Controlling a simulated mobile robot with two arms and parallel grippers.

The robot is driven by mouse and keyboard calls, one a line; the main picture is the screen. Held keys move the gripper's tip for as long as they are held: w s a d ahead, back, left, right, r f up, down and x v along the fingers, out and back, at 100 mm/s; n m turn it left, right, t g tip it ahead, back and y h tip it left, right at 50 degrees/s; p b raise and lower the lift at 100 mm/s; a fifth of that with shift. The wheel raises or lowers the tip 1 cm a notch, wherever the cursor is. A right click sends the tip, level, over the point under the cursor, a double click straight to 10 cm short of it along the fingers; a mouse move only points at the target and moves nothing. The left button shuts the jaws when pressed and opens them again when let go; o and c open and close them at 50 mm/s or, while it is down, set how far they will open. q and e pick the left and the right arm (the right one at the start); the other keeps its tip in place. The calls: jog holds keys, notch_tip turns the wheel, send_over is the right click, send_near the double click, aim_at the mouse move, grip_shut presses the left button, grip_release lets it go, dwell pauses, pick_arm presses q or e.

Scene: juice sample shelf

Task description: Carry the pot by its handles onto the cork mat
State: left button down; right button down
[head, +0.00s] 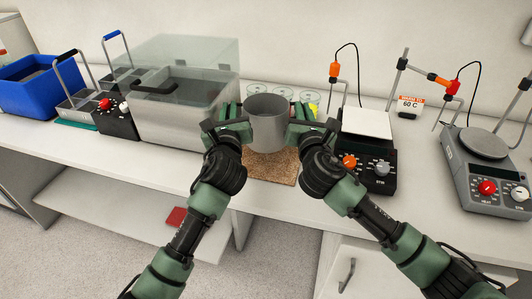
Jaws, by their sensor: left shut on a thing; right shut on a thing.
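A grey metal pot (268,128) is in the middle of the head view, held between my two grippers. My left gripper (232,125) is shut on the pot's left handle. My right gripper (303,122) is shut on its right handle. The handles are mostly hidden by the grippers. The brown cork mat (270,169) lies on the bench below and in front of the pot in the picture. The pot looks upright. I cannot tell whether its base touches the mat.
A clear-lidded bath (165,128) stands left of the pot. A hotplate with a white top (366,123) stands close on the right, a grey hotplate (484,142) further right. Glass dishes (270,91) sit behind the pot. A blue bin (38,85) is far left.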

pick_arm(q)
jog(key=shift+w+a+f, duration=0.1)
jog(key=shift+a+f, duration=0.05)
pick_arm(e)
jog(key=shift+a+f, duration=0.1)
jog(key=shift+a, duration=0.05)
